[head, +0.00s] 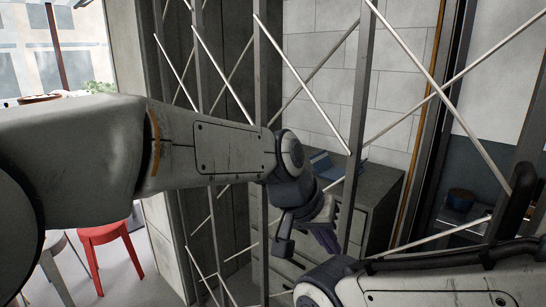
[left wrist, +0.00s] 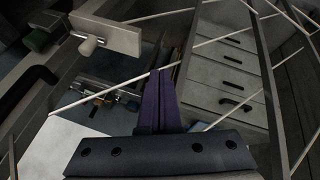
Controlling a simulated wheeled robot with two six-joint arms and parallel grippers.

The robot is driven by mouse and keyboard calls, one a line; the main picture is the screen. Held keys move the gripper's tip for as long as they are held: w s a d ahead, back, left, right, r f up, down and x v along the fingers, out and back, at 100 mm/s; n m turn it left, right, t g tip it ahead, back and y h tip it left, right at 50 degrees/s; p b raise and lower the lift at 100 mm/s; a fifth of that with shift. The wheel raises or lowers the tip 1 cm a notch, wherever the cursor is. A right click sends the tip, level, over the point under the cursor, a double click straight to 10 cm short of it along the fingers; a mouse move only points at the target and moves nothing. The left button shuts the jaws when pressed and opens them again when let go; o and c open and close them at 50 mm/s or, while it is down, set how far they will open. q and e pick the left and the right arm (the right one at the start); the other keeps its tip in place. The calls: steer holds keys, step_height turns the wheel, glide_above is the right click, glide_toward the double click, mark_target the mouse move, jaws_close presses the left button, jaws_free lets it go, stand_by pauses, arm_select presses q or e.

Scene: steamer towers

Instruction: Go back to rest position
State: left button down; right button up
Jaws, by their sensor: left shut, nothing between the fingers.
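My left arm reaches in from the left across the head view. Its left gripper (head: 328,240) hangs near the middle, pointing down, in front of the grey drawer cabinet (head: 378,200). In the left wrist view the two dark purple fingers (left wrist: 158,85) lie together with nothing between them. My right arm crosses the lower right corner of the head view. Its gripper does not show.
Metal posts with crossed thin rods (head: 355,130) stand close around my arms. A red stool (head: 104,235) is at the lower left. A dark pot (head: 460,197) sits at the right. Drawers (left wrist: 232,75) show in the wrist view.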

arm_select(q)
steer(key=w+a+f+n+y, duration=0.1)
steer(key=a+f+n+y, duration=0.1)
steer(key=a+f, duration=0.45)
steer(key=w+a+f+n+y, duration=0.1)
steer(key=a+f, duration=0.2)
steer(key=a, duration=0.7)
steer(key=s+a+f+n+y, duration=0.1)
steer(key=s+a+f, duration=0.3)
steer(key=a, duration=0.3)
steer(key=s+a+f+n+y, duration=0.1)
steer(key=s+a+f+y, duration=0.1)
steer(key=s+a+f, duration=0.4)
steer(key=s+d+r+m+g+h+p, duration=0.1)
steer(key=s+d+r+m+g+p, duration=0.1)
steer(key=s+d+r+m, duration=0.5)
steer(key=s+d+r, duration=0.2)
steer(key=s+d, duration=0.2)
steer(key=d, duration=0.2)
steer(key=shift+s+g, duration=0.15)
steer(key=shift+g, duration=0.25)
